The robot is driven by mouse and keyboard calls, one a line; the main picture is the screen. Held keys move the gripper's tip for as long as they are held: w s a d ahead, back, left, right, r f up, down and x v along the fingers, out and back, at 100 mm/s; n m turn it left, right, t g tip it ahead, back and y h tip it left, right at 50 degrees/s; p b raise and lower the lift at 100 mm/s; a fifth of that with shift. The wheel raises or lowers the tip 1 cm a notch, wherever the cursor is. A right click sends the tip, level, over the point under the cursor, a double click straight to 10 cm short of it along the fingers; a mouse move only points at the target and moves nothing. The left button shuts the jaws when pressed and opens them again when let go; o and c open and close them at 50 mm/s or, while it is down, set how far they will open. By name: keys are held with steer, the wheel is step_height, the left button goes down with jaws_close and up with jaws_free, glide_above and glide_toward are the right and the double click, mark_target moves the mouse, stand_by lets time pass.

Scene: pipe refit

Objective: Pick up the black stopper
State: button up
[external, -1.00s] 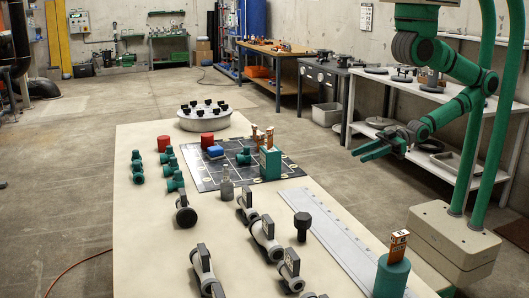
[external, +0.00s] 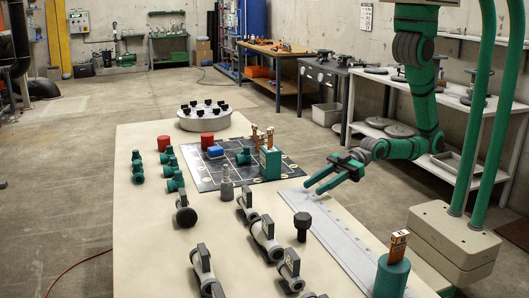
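A black stopper (external: 302,225) with a wide knobbed head stands upright on the table, left of the long grey strip. My gripper (external: 313,188) is behind and slightly right of it in the picture, raised near the table's right edge. Its two green fingers point left, apart, with nothing between them. The stopper is clear of the gripper. Several smaller black-topped pieces stand on a round grey stand (external: 204,121) at the table's far end.
Grey pipe pieces with black parts (external: 265,238) lie left of the stopper. A green block (external: 270,164) with orange-topped pieces stands on the dark grid mat (external: 209,180). A green cylinder (external: 391,277) stands at the near right. The long grey strip (external: 340,235) lies flat.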

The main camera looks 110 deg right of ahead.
steer(key=shift+n+g+y, duration=0.4)
steer(key=shift+n+y, duration=0.2)
steer(key=shift+y, duration=0.1)
steer(key=w+a, duration=0.2)
steer(key=w+a+r, duration=0.1)
steer(key=w+a, duration=0.1)
steer(key=a, duration=0.1)
steer(key=w+a+r, duration=0.1)
steer(key=w+a, duration=0.1)
steer(key=shift+a+r, duration=0.1)
steer(key=shift+a, duration=0.05)
steer(key=n+g+y, duration=0.1)
steer(key=n+g, duration=0.1)
glide_toward(297, 227)
steer(key=shift+w+f, duration=0.1)
steer(key=shift+f, duration=0.1)
steer(key=shift+w, duration=0.2)
steer(key=shift+x, duration=5.25)
steer(key=shift+a+r, duration=0.1)
steer(key=c, duration=0.7)
